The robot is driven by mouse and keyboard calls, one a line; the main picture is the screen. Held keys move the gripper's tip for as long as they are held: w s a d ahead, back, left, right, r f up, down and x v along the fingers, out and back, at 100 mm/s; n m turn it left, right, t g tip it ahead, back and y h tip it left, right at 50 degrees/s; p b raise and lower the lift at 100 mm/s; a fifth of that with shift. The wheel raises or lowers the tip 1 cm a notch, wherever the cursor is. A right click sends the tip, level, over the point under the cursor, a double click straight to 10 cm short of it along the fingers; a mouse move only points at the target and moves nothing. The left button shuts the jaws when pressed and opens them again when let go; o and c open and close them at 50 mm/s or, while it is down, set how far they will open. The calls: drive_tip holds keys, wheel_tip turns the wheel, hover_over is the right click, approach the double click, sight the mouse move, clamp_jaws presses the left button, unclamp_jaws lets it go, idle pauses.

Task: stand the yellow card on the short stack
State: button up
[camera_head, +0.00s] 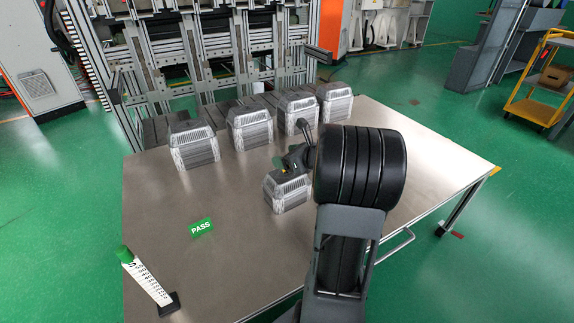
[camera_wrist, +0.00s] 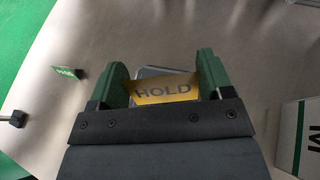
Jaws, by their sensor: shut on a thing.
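The yellow card (camera_wrist: 165,89), marked HOLD, is held between the two green fingers of my gripper (camera_wrist: 165,88) in the wrist view. In the head view my gripper (camera_head: 291,165) is over the front foil-tray stack (camera_head: 288,194), which stands alone and looks lower than the others. Only a tiny yellow bit shows there, so most of the card is hidden. A grey rim (camera_wrist: 160,71) shows behind the card in the wrist view. I cannot tell whether the card touches the stack's top.
Several foil-tray stacks (camera_head: 195,148) stand along the table's back. A green PASS card (camera_head: 202,228) stands left of the front stack. A white marked post with a green top (camera_head: 148,277) is at the table's left front. The metal table (camera_head: 160,210) is bare between them.

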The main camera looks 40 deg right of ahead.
drive_tip(key=shift+f+b, duration=0.3)
drive_tip(key=shift+f, duration=1)
drive_tip(key=shift+f, duration=0.1)
drive_tip(key=shift+f, duration=0.15)
drive_tip(key=o, duration=0.9)
